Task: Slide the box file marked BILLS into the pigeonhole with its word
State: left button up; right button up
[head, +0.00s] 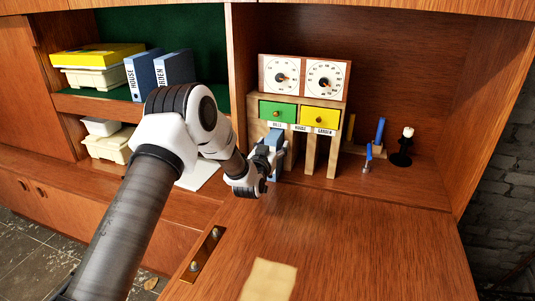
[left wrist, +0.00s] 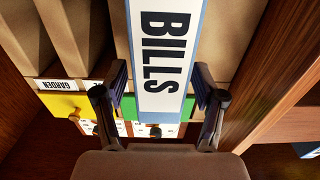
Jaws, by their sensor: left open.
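The blue box file (head: 274,139) stands at the leftmost pigeonhole of the wooden unit, under the BILLS label (head: 277,124). In the left wrist view its white spine (left wrist: 165,50) reads BILLS, turned on its side. The file appears at least partly inside; its exact depth is hidden. My left gripper (head: 264,160) is in front of that pigeonhole. In the left wrist view its open fingers (left wrist: 160,80) lie on either side of the file's outer end, with small gaps. The HOUSE (head: 300,128) and GARDEN (head: 325,132) pigeonholes are to the right.
Green (head: 278,111) and yellow (head: 319,117) drawers sit above the pigeonholes, with two dials on top. A black candlestick (head: 402,148) and blue-handled tools stand right. Other blue files (head: 142,74) stand on the left shelf. The desk flap (head: 350,240) is largely clear.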

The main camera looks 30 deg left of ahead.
pick_arm(q)
jog(key=v, duration=0.9)
jog(key=shift+s+d, duration=0.15)
jog(key=shift+s, duration=0.15)
